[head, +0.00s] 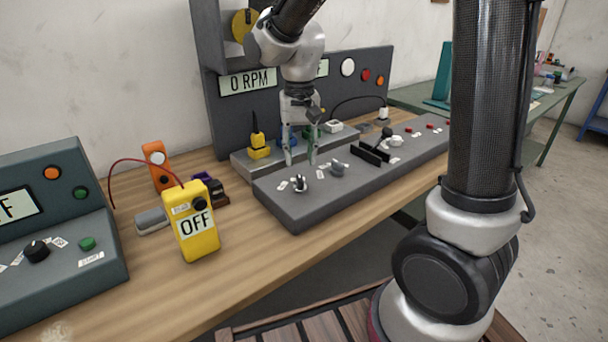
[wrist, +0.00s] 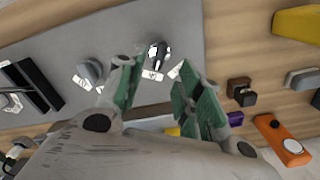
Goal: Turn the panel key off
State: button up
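The panel key (head: 299,184) is a small dark and silver key switch at the near left end of the low grey control panel (head: 291,213). White labels sit around its base. In the wrist view the key (wrist: 158,50) shows just beyond the fingertips, roughly between them. My gripper (head: 300,160) is above this end of the panel, pointing down. Its green-padded fingers (wrist: 157,82) are apart with nothing between them, and I see no contact with the key. The key's exact turn is too small to read.
A grey knob (head: 337,169) and a black lever (head: 384,137) stand to the right on the panel. A yellow meter reading OFF (head: 197,223) stands at the left. The upright panel behind has a 0 RPM display (head: 248,82). Bare wood lies in front.

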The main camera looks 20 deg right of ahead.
aim_at(300, 179)
notch_tip(300, 179, down, 7)
jog(key=shift+r, duration=0.1)
jog(key=shift+c, duration=0.2)
grip_shut()
